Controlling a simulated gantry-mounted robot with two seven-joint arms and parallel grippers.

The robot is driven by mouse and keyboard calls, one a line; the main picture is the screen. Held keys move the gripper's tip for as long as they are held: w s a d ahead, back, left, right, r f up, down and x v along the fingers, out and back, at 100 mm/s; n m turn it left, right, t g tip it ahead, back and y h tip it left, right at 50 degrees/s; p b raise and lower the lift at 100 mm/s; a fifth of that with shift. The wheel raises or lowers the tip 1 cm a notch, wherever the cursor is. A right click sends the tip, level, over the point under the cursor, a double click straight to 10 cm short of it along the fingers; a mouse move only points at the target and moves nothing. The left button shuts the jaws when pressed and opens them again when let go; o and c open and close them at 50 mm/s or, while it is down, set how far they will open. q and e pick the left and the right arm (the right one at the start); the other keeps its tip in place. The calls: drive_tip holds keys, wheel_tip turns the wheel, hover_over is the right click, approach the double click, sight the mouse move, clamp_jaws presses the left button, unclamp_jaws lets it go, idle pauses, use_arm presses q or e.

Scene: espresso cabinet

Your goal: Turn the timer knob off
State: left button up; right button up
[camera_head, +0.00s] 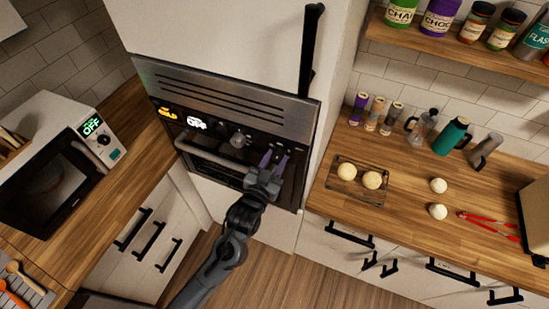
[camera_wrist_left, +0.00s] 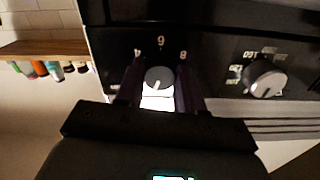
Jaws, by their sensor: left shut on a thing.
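The black built-in oven (camera_head: 225,110) has two knobs on its front panel. Its left knob (camera_head: 239,140) stands clear; in the left wrist view this knob (camera_wrist_left: 265,79) has several small labels around it. Its right knob (camera_wrist_left: 159,78) is round and grey, with single digits around it, and is probably the timer knob. My left gripper (camera_head: 273,160) is at this right knob and mostly hides it in the head view. Its two purple fingers (camera_wrist_left: 159,88) are shut on the knob, one on each side. A white display (camera_head: 196,122) reads OFF.
The oven's handle bar (camera_head: 215,158) runs below the knobs, left of my gripper. A microwave (camera_head: 60,160) stands on the left counter. The right counter holds a glass tray (camera_head: 360,186) with dough balls, red tongs (camera_head: 488,220) and bottles.

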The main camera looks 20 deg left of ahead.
use_arm(q)
drive_tip(key=shift+n+p, duration=0.45)
drive_tip(key=shift+n, duration=1.45)
drive_tip(key=o, duration=1)
drive_tip(key=shift+o, duration=0.2)
drive_tip(key=s+b, duration=0.1)
drive_tip(key=s, duration=1)
drive_tip(key=shift+b, duration=0.35)
drive_tip(key=shift+a+f, duration=0.1)
